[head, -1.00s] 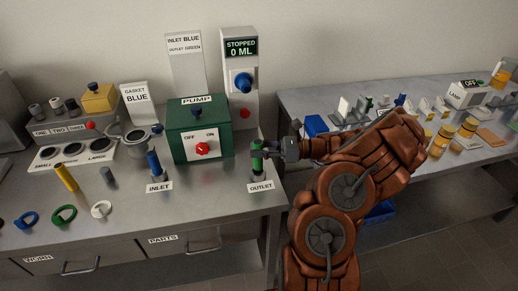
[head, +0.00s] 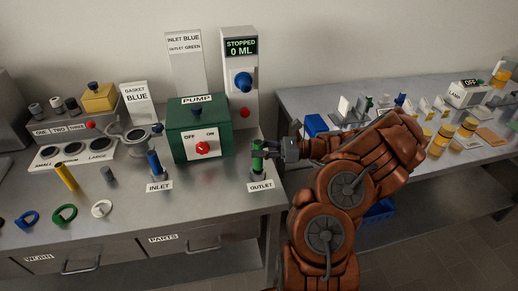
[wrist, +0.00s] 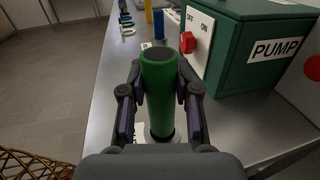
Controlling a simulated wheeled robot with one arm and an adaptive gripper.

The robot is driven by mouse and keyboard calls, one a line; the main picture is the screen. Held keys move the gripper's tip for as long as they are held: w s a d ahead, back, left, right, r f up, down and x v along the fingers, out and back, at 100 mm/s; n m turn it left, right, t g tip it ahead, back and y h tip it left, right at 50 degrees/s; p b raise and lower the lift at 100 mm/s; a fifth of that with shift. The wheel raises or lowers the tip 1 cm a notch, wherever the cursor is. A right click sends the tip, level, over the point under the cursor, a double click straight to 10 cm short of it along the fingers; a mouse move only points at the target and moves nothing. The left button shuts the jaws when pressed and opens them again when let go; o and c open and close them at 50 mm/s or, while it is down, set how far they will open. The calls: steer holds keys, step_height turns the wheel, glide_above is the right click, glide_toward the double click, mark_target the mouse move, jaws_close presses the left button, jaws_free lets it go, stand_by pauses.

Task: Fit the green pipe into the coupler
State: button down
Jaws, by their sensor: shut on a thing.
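The green pipe (head: 257,157) stands upright at the OUTLET label (head: 261,187), with its lower end at the dark grey outlet coupler (head: 258,174). I cannot tell how deep it sits. My gripper (head: 268,150) is shut on the pipe from the right in the head view. The coupler is mostly hidden there. The blue pipe (head: 154,164) stands upright at the INLET label (head: 159,187).
The green pump box (head: 185,145) with a red knob at OFF stands left of my gripper. Behind it, a panel (head: 240,70) reads STOPPED 0 ML. The bench edge is close to the outlet.

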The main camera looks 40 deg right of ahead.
mark_target(259, 161)
steer(key=shift+f+b, duration=0.65)
steer(key=shift+f, duration=1.1)
steer(key=shift+a+f, duration=0.1)
steer(key=shift+f, duration=0.25)
steer(key=c, duration=0.8)
jaws_free()
steer(key=shift+s+f, duration=0.1)
steer(key=shift+f, duration=0.05)
steer(key=shift+o, duration=0.2)
steer(key=shift+s, duration=0.1)
steer(key=v, duration=0.6)
steer(key=shift+s+r, duration=0.4)
steer(key=shift+s+d, duration=0.3)
steer(key=shift+d, duration=0.1)
steer(key=shift+a, duration=0.1)
